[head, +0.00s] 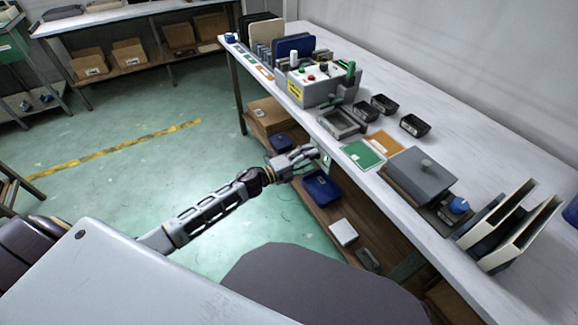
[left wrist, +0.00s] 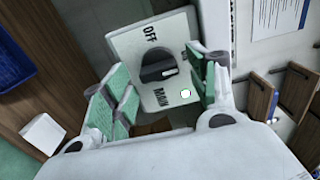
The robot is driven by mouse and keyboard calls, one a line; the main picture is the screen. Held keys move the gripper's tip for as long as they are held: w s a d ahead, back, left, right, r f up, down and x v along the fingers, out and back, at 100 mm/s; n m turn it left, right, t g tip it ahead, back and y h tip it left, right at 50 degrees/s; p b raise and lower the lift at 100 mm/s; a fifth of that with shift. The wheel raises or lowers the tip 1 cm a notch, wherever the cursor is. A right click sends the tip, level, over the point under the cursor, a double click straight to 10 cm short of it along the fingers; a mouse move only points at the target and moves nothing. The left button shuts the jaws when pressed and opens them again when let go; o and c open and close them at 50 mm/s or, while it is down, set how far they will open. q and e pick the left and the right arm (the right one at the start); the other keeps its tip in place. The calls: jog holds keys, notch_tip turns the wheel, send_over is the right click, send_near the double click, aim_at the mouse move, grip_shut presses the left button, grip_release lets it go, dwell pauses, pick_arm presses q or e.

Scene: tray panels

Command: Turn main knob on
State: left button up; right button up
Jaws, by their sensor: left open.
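The main knob (left wrist: 158,66) is a black round knob on a light grey switch plate (left wrist: 128,42) in the left wrist view. The plate reads OFF above the knob and MAIN below it. A light mark on the knob faces right in that view. A small white spot (left wrist: 185,93) sits at the plate's lower right. My left gripper (left wrist: 162,80) is open, with green-padded fingers on either side of the knob; I cannot tell whether they touch it. In the head view my left gripper (head: 308,156) is at the bench's front edge, mostly hiding the plate (head: 326,161). My right gripper is out of view.
The white bench (head: 465,118) carries a grey control box (head: 318,88), small black trays (head: 383,104), a grey lidded box (head: 418,176) and upright panels (head: 520,225). A blue bin (head: 321,188) sits on the shelf below.

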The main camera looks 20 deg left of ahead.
pick_arm(q)
jog(key=v, duration=1.1)
jog(key=shift+s+a, duration=0.2)
dwell(0.4)
dwell(0.6)
